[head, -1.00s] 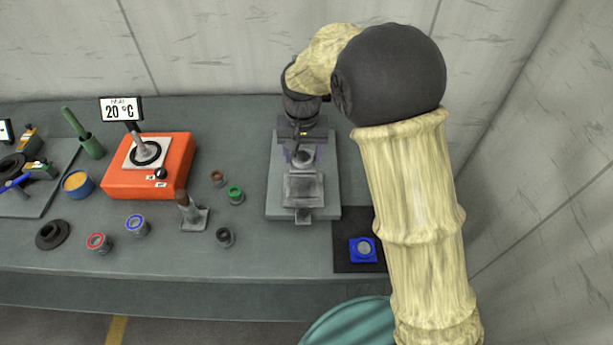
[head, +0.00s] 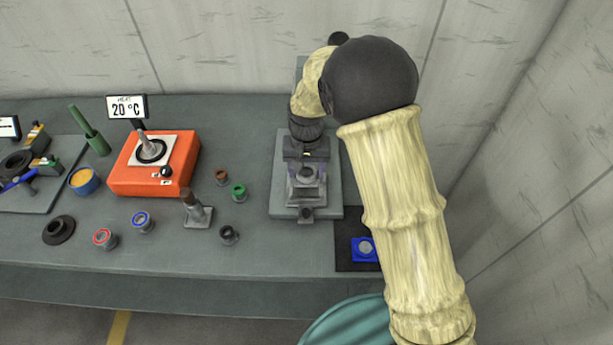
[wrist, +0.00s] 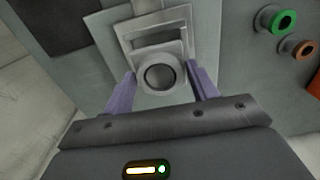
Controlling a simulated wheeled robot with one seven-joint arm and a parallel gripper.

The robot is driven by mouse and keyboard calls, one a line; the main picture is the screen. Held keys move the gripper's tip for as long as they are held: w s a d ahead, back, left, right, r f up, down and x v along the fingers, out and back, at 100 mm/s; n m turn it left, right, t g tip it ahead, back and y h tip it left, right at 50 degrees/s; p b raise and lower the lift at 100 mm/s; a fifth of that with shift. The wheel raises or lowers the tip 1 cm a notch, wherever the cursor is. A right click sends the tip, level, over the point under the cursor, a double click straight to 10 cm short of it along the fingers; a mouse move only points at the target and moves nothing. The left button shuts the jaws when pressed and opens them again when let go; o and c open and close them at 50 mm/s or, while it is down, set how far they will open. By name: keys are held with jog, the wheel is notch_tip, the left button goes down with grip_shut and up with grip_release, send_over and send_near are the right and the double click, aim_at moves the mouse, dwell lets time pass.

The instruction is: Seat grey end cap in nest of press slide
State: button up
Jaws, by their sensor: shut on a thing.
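The grey end cap (wrist: 160,76), a round ring with a dark centre, sits between the two purple fingers of my gripper (wrist: 162,86) in the wrist view. My gripper is shut on it. In the head view my gripper (head: 307,168) points down over the press, with the cap (head: 307,173) just below it. The grey press slide (head: 306,197) lies under and in front of the cap; its framed block also shows in the wrist view (wrist: 153,36). The nest is largely hidden by the cap and fingers. I cannot tell whether the cap touches it.
The press stands on a pale base plate (head: 333,195). A black mat (head: 345,258) with a blue square part (head: 365,249) lies at front right. An orange heater (head: 152,180), a brown-topped post (head: 194,208) and several coloured caps stand to the left. The wall is close behind.

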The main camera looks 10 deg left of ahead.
aim_at(307, 173)
jog(key=shift+f+p, duration=0.4)
jog(key=shift+f, duration=1.5)
jog(key=shift+r, duration=0.1)
jog(key=shift+f, duration=0.3)
